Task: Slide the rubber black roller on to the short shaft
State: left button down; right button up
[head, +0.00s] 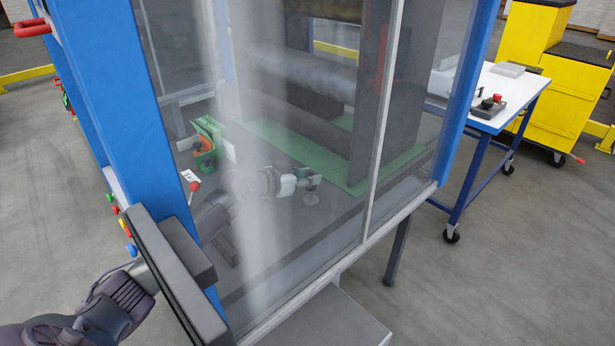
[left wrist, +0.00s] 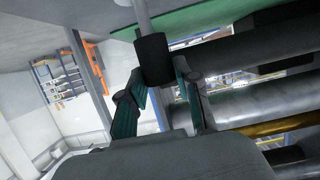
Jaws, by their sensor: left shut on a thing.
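My left arm reaches behind the clear panel of the blue-framed machine in the head view, and its gripper (head: 305,181) is low inside, blurred by the panel. In the left wrist view the gripper (left wrist: 165,80) is shut on the black rubber roller (left wrist: 153,60), a short dark cylinder between the two green-sided fingers. A thin grey shaft (left wrist: 141,14) lines up with the roller's upper end in that view. I cannot tell whether the roller is around the shaft or only in front of it. I cannot make out the roller in the head view. My right gripper is not in view.
Large horizontal rollers (left wrist: 240,98) lie close to the right of the fingers in the left wrist view. The blue post (head: 125,80) and clear panel (head: 330,130) enclose the arm. A green plate (head: 300,150) is inside. A white-topped table (head: 495,95) stands at right.

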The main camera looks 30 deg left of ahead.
pick_arm(q)
jog(key=shift+f+b, duration=1.15)
jog(key=shift+f, duration=0.3)
dwell(0.5)
jog(key=shift+f, duration=0.25)
jog(key=shift+f+b, duration=0.4)
jog(key=shift+b, duration=0.15)
jog(key=c, duration=0.7)
grip_release()
jog(key=shift+s, duration=0.1)
jog(key=v, duration=0.6)
jog(key=shift+s+a, duration=0.15)
jog(key=shift+s, duration=0.15)
jog(key=shift+s+a+r, duration=0.15)
jog(key=shift+s+r, duration=0.2)
jog(key=shift+s, duration=0.2)
